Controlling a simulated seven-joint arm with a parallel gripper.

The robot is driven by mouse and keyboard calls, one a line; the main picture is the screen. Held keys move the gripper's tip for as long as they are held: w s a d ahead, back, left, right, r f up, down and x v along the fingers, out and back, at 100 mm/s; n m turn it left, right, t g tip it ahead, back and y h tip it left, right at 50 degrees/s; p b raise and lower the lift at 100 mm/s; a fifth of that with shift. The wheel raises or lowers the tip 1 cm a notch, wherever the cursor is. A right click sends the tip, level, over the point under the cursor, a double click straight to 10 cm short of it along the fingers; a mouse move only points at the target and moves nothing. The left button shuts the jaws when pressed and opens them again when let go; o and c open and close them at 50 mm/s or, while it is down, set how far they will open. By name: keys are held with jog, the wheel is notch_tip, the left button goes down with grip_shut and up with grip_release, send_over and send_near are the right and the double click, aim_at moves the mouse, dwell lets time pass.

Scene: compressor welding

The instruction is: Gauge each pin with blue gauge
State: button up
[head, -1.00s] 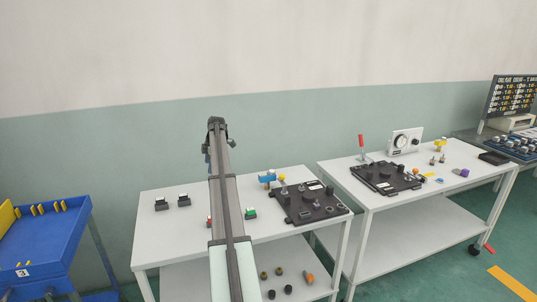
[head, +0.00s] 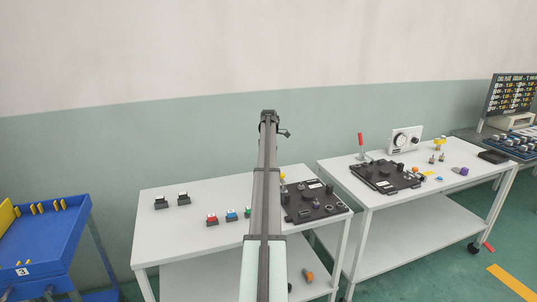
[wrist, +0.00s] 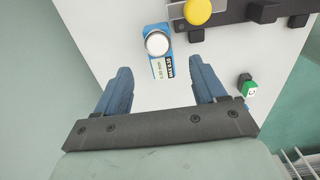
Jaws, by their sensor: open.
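The blue gauge (wrist: 158,68) shows in the wrist view, lying on the white table top with a round white cap and a printed label. My gripper (wrist: 160,64) is open and empty, its two blue fingers pointing toward the gauge with the gauge's lower end between and just ahead of the tips. I see no contact. In the head view my arm hides the gauge. The black fixture plate (head: 322,208) lies on the near table with several dark posts and knobs. Which of these are pins I cannot tell.
Red (head: 212,219), blue (head: 231,215) and green (head: 248,211) buttons stand left of the plate. A yellow knob (wrist: 197,12) is beside the gauge.

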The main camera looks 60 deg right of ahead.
notch_tip(320, 180, down, 10)
jog(key=shift+f, duration=0.1)
dwell(0.4)
jog(key=shift+c, duration=0.3)
grip_shut()
dwell(1.4)
jog(key=shift+r, duration=0.5)
jog(key=shift+r, duration=2.2)
